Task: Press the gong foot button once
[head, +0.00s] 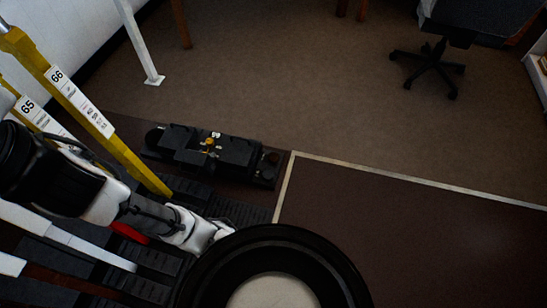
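No part is clearly readable as the gong foot button. A low black unit (212,152) with a small yellow piece on top and rounded dark ends lies on the floor behind the levers; I cannot tell whether it holds the button. My arm reaches in from the left, and its white end with my gripper (208,235) is low, in front of the black unit and apart from it in the picture. The fingers are too small and dark to read, so I cannot tell whether they are open or shut.
Yellow levers labelled 66 (82,102) and 65 (38,112) stand at the left, close to my arm. White levers (92,250) lie lower left over dark slotted plates. Dark floor with a pale edge strip (380,173) is clear at right. An office chair (440,60) stands far right.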

